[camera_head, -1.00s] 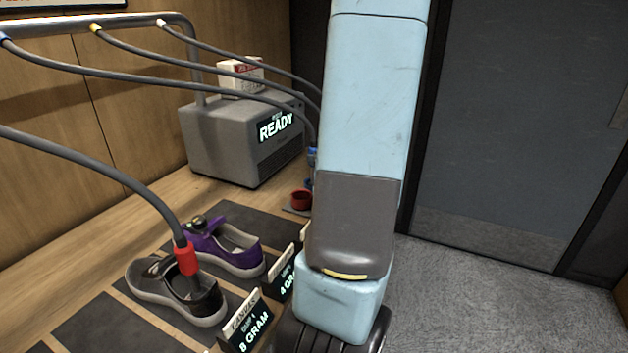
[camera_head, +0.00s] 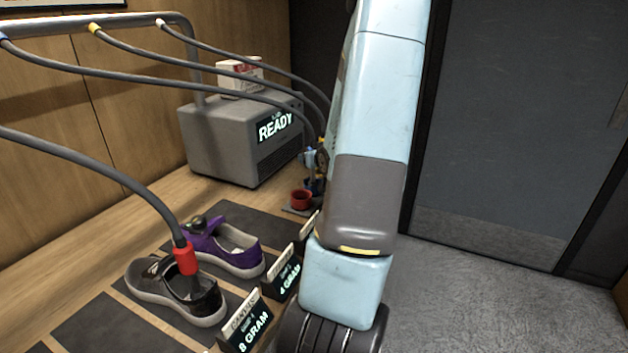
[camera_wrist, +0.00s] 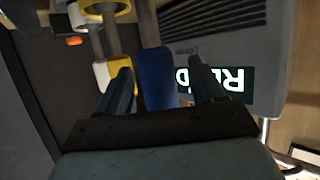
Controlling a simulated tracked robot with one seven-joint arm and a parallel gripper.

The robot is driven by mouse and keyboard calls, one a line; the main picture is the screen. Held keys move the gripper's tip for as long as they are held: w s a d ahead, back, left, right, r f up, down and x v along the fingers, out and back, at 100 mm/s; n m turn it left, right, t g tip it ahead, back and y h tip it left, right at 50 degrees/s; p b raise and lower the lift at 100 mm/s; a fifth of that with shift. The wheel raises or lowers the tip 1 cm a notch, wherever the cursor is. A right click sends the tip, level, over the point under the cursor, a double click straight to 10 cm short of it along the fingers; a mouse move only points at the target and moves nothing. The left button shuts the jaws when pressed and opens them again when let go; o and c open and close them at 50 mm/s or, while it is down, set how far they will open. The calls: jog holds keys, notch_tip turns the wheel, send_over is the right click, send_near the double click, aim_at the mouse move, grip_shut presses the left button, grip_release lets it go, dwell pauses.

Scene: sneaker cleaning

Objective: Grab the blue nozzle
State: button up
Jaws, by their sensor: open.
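The blue nozzle (camera_head: 309,159) stands upright at the far end of the bench on a grey hose, beside my arm. In the wrist view the blue nozzle (camera_wrist: 157,75) lies between the two dark fingers of my gripper (camera_wrist: 160,68). The fingers are apart, with a visible gap on each side of the nozzle. In the head view my gripper is mostly hidden behind my arm.
A yellow and white nozzle (camera_wrist: 112,68) is close beside the left finger. A grey machine (camera_head: 235,145) reading READY stands behind. Shoes, one holding a red nozzle (camera_head: 186,259), and label signs (camera_head: 247,322) line the bench.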

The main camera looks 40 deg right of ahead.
jog(key=shift+x, duration=1.45)
jog(key=shift+c, duration=0.5)
grip_shut()
